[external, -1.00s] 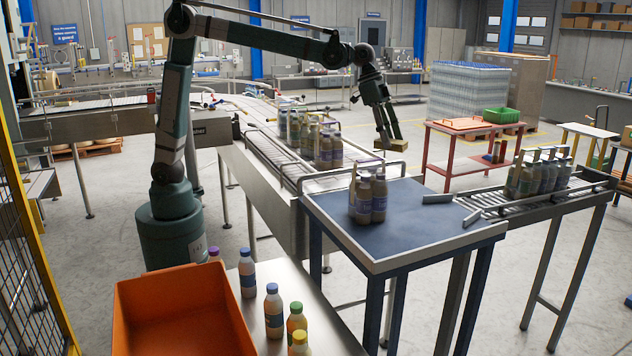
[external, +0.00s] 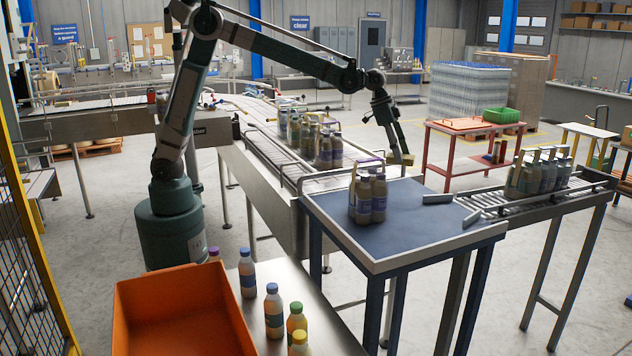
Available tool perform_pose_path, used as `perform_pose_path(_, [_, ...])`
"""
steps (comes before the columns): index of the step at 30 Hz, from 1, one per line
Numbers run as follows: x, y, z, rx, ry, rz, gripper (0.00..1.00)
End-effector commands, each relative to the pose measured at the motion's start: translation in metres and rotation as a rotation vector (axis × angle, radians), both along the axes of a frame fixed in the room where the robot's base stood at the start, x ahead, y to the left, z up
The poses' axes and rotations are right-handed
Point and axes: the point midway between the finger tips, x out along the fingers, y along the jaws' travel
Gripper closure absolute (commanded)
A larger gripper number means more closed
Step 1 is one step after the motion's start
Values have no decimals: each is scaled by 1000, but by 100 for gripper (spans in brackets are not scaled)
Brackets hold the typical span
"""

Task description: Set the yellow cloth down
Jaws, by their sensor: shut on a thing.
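My gripper (external: 402,148) is out past the far edge of the blue-topped table, pointing down. It is shut on the yellow cloth (external: 407,159), which shows as a small tan-yellow patch at the fingertips. The cloth is held in the air, apart from the blue-topped table (external: 420,235) and to the left of the red table (external: 465,142). The fingers are small and dark here, so the exact grip on the cloth cannot be made out.
A bottle carrier (external: 370,198) stands on the blue-topped table. Bottle packs stand on the roller conveyors. An orange crate (external: 180,300) and loose bottles are in front. Much of the blue top is clear.

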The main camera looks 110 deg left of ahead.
Motion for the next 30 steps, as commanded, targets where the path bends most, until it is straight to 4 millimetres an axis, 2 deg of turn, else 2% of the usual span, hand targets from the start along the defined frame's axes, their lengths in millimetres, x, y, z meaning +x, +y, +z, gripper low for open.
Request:
perform_pose_path(3, [0, 0, -16, 0, 0, 0, 71])
perform_pose_path(6, [0, 0, -22, 0, 0, 0, 71])
perform_pose_path(20, [0, 0, -27, 0, 0, 0, 71])
perform_pose_path(23, [0, 0, -34, 0, 0, 0, 71])
perform_pose_path(30, [0, 0, -65, 0, 0, 0, 71])
